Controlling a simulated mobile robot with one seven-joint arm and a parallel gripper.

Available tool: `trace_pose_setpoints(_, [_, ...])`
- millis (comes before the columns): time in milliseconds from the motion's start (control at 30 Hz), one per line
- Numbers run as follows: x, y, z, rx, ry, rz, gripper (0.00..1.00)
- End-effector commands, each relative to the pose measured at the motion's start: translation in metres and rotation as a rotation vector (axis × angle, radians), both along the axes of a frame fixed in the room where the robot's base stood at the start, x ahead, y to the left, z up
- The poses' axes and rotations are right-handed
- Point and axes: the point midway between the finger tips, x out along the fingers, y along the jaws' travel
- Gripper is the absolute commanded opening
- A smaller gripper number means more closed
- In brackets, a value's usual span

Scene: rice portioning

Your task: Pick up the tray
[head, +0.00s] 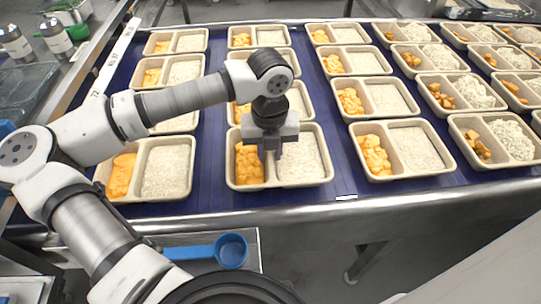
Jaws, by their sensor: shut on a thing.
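Several beige two-compartment trays stand in rows on a blue surface. Each holds orange or brown chunks on the left and white rice on the right. My gripper (278,150) is over the front tray of the second column (285,187), pointing down at its middle. It is shut, apparently on that tray's divider between the orange chunks (249,164) and the rice (303,158); the fingertips are partly hidden. The tray looks level and I cannot tell whether it is lifted.
Neighbouring trays stand close by: one at left (150,198), partly behind my arm, and one at right (402,177). A metal rail (420,205) runs along the front edge. A blue scoop (230,250) lies below it.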

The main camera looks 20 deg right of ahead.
Motion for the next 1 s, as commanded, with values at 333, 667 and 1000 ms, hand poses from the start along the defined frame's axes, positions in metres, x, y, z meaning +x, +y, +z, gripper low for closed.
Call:
trace_pose_setpoints(333, [0.001, 0.0, 0.081, 0.0, -0.008, 0.002, 0.0])
trace_pose_setpoints(667, [0.0, -0.001, 0.163, -0.002, -0.005, 0.001, 0.0])
trace_pose_setpoints(1000, [0.0, 0.0, 0.188, -0.001, -0.001, -0.001, 0.0])
